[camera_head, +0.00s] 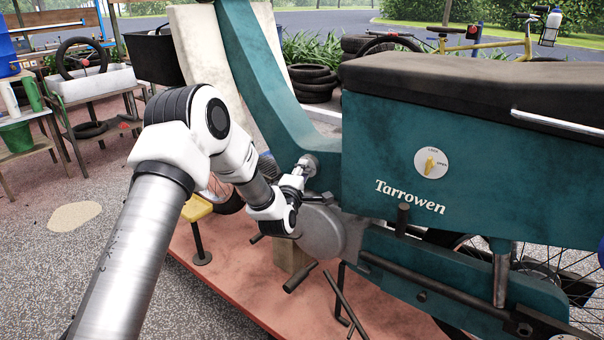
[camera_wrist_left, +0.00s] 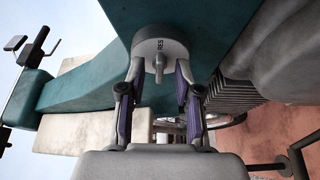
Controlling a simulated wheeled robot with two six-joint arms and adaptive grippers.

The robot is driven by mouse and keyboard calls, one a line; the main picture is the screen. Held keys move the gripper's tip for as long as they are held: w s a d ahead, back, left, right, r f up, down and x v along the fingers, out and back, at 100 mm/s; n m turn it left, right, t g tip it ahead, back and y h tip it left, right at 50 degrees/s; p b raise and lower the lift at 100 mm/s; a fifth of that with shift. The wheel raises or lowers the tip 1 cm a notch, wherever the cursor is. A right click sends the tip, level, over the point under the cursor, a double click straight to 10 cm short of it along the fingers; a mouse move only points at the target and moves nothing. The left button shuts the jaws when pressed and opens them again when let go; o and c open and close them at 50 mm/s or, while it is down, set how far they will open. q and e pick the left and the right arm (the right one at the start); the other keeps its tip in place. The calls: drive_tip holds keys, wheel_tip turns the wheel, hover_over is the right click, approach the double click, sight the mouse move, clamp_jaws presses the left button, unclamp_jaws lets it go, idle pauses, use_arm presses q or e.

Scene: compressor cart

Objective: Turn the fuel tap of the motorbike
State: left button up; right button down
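The motorbike's fuel tap is a round grey-white disc (camera_wrist_left: 160,45) with "RES" lettering and a small grey lever (camera_wrist_left: 159,66) sticking out of its middle. It is fixed to the teal frame. In the head view the tap (camera_head: 309,162) shows partly behind my left gripper (camera_head: 297,176). In the left wrist view my left gripper (camera_wrist_left: 160,72) is open. Its two purple-padded fingers stand on either side of the lever, with a gap on each side. The lever points toward the gripper. My right gripper is in neither view.
The teal motorbike body (camera_head: 375,160) carries a yellow knob (camera_head: 431,163) on a white LOCK/OPEN dial. A dark seat (camera_head: 470,85) tops it. Below are a grey engine cover (camera_head: 322,232) and a pedal (camera_head: 300,277). The bike stands on a red platform (camera_head: 235,270). Open paving lies to the left.

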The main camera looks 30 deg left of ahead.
use_arm(q)
clamp_jaws()
drive_tip(key=shift+f, duration=0.1)
drive_tip(key=m+t+b, duration=0.1)
drive_tip(key=m+b, duration=0.1)
drive_tip(key=m, duration=0.1)
drive_tip(key=shift+f, duration=0.2)
drive_tip(key=m+t+b, duration=0.1)
drive_tip(key=m, duration=0.1)
drive_tip(key=m+t+h, duration=0.1)
drive_tip(key=m, duration=0.2)
drive_tip(key=shift+a+f+m+b, duration=0.1)
drive_tip(key=shift+m+b, duration=0.2)
drive_tip(key=shift+b, duration=0.1)
drive_tip(key=m+h, duration=0.1)
drive_tip(key=m, duration=0.2)
drive_tip(key=m+t+h, duration=0.1)
drive_tip(key=m, duration=0.2)
drive_tip(key=shift+a+t, duration=0.15)
drive_tip(key=shift+t, duration=0.15)
drive_tip(key=m+h, duration=0.2)
drive_tip(key=m, duration=0.1)
drive_tip(key=m+h, duration=0.2)
drive_tip(key=m, duration=0.2)
drive_tip(key=shift+a+t+p, duration=0.15)
drive_tip(key=shift+t+p, duration=0.15)
drive_tip(key=shift+p, duration=0.05)
drive_tip(key=shift+m+h, duration=0.3)
drive_tip(key=shift+m, duration=0.2)
